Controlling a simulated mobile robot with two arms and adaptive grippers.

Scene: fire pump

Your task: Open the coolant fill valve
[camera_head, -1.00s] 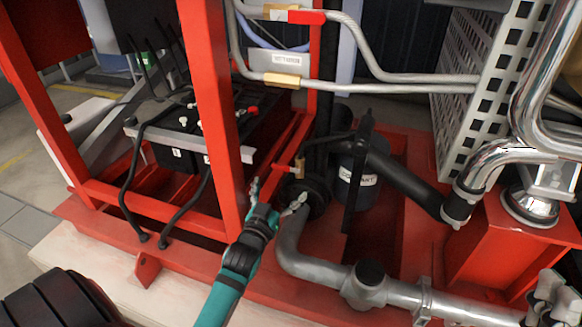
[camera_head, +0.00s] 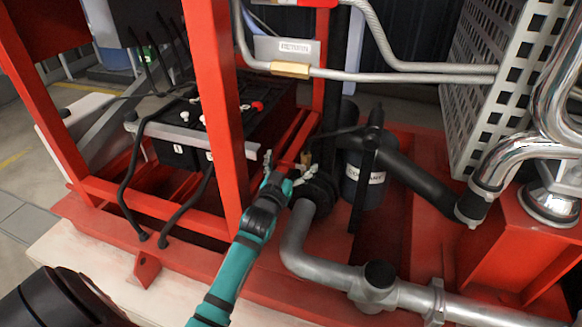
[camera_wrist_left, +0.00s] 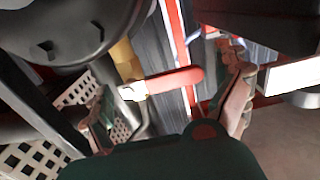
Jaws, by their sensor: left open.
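The coolant fill valve has a red lever handle (camera_wrist_left: 175,81) on a brass body (camera_wrist_left: 126,62) in the left wrist view. The lever lies roughly crosswise in that picture. My left gripper (camera_head: 286,163) is open in the head view, close to the small valve in front of the dark coolant tank (camera_head: 364,177). In the left wrist view, the fingers of my left gripper (camera_wrist_left: 170,100) are spread, with the red lever in the gap between and just beyond them. I cannot tell whether either finger touches it. My right gripper is not in view.
A red frame post (camera_head: 213,100) stands left of my left arm, with batteries (camera_head: 180,150) behind it. A grey pipe (camera_head: 300,245) with a black hose coupling lies right of the gripper. Steel tubes (camera_head: 400,72) run above.

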